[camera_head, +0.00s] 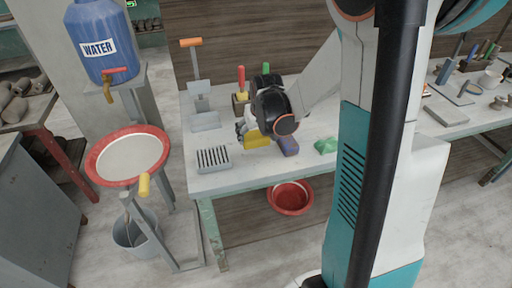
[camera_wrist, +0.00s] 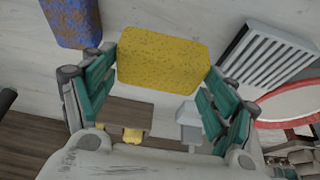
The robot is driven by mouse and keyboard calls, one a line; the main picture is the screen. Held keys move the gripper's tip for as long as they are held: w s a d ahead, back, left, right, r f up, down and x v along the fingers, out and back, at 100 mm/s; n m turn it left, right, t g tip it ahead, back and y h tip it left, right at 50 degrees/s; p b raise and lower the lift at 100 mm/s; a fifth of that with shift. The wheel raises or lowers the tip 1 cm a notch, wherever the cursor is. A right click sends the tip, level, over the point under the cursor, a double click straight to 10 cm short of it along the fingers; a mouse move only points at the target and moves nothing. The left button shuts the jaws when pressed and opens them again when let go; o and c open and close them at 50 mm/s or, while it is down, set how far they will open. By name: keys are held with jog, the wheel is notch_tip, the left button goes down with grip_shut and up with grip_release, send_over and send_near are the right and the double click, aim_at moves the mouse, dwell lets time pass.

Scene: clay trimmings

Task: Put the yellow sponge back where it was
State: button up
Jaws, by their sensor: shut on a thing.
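The yellow sponge (camera_head: 257,141) is at my gripper over the light table, left of the blue sponge (camera_head: 288,146) in the head view. In the wrist view the yellow sponge (camera_wrist: 163,55) sits between the two green-padded fingers of my gripper (camera_wrist: 163,78), which is shut on it. The blue sponge (camera_wrist: 72,20) lies on the table to its left there, apart from it. My wrist partly hides the sponge's top in the head view. I cannot tell whether the sponge touches the table.
A slotted grey rack (camera_head: 213,159) lies left of the sponge. A green cloth-like lump (camera_head: 326,146) lies to the right. A metal stand with an orange handle (camera_head: 198,85) and a red-handled tool (camera_head: 241,78) stand behind. A red-rimmed basin (camera_head: 100,170) is beyond the table's left edge.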

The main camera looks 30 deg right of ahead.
aim_at(256, 143)
jog(key=shift+f+b, duration=0.8)
jog(key=shift+f, duration=1.55)
jog(key=shift+f, duration=0.2)
jog(key=o, duration=1)
jog(key=shift+c, duration=0.2)
jog(key=shift+r, duration=0.15)
jog(key=p+v, duration=0.4)
jog(key=v, duration=0.8)
